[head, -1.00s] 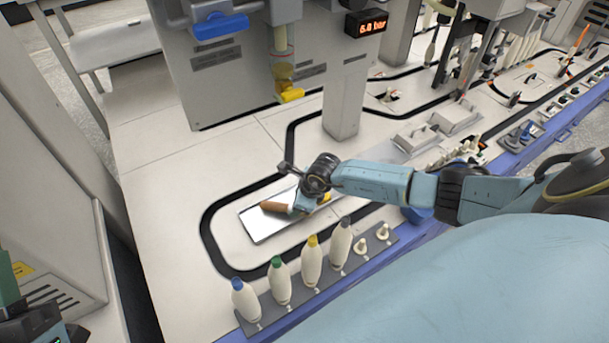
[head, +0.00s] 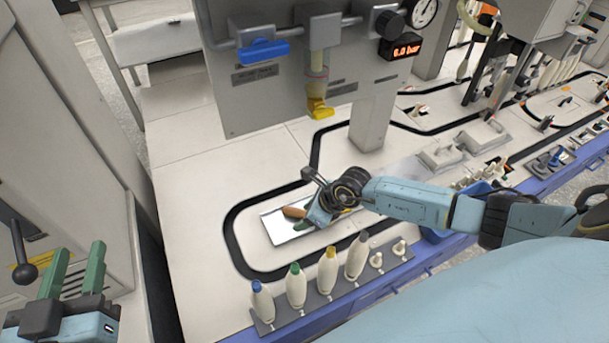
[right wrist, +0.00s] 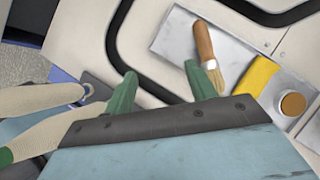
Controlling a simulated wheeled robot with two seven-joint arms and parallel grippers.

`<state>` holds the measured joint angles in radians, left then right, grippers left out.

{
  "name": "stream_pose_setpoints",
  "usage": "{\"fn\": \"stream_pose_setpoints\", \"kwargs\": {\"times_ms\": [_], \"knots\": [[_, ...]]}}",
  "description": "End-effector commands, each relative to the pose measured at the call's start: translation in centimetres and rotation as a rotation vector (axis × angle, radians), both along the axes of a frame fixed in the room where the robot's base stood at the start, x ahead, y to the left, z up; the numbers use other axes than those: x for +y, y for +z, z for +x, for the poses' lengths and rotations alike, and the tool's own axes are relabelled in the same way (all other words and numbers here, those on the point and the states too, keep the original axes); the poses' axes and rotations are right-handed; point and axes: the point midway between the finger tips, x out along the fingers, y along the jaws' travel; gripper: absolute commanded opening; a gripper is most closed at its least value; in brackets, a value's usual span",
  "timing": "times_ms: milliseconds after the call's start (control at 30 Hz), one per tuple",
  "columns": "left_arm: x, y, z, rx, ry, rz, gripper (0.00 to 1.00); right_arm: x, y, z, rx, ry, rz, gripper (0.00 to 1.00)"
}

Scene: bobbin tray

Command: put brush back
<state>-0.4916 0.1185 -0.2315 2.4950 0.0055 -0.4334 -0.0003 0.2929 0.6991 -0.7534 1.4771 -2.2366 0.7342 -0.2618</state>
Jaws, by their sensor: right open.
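The brush (head: 294,212), with a brown wooden handle, lies on a pale metal tray (head: 284,231) in the head view. In the right wrist view the brush handle (right wrist: 203,40) and its pale bristles show on the tray (right wrist: 172,38), just beyond one fingertip. My right gripper (right wrist: 160,84) is open with nothing between its green fingers, close to the brush. In the head view it partly covers the tray. My left gripper (head: 77,250) is open and empty at the lower left, far from the tray.
A rack (head: 323,310) of several bobbins with coloured tips stands along the front edge. A yellow block (right wrist: 258,76) and a round brown-topped container (right wrist: 293,103) sit by the brush. A grey post (head: 371,125) rises behind the tray. The table left of the black track is clear.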

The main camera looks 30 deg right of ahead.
Motion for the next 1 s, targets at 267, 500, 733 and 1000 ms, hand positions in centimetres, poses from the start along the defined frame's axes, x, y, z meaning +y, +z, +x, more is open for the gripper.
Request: {"fn": "stream_pose_setpoints", "kwargs": {"times_ms": [267,500,733,1000], "knots": [[0.0,0.0,0.0,-0.001,0.0,0.0,0.36,17.7,13.4,-3.7,0.094,-0.286,1.024,0.56],[0.0,0.0,0.0,-0.002,0.0,-0.001,0.36,17.5,25.3,-4.6,0.351,-0.72,1.807,0.56],[0.0,0.0,0.0,-0.003,0.0,-0.001,0.36,12.3,29.5,-6.2,0.776,-1.199,2.358,0.56],[0.0,0.0,0.0,-0.003,-0.001,-0.001,0.36,9.9,30.1,-9.1,-1.161,1.425,-2.389,0.56]]}}
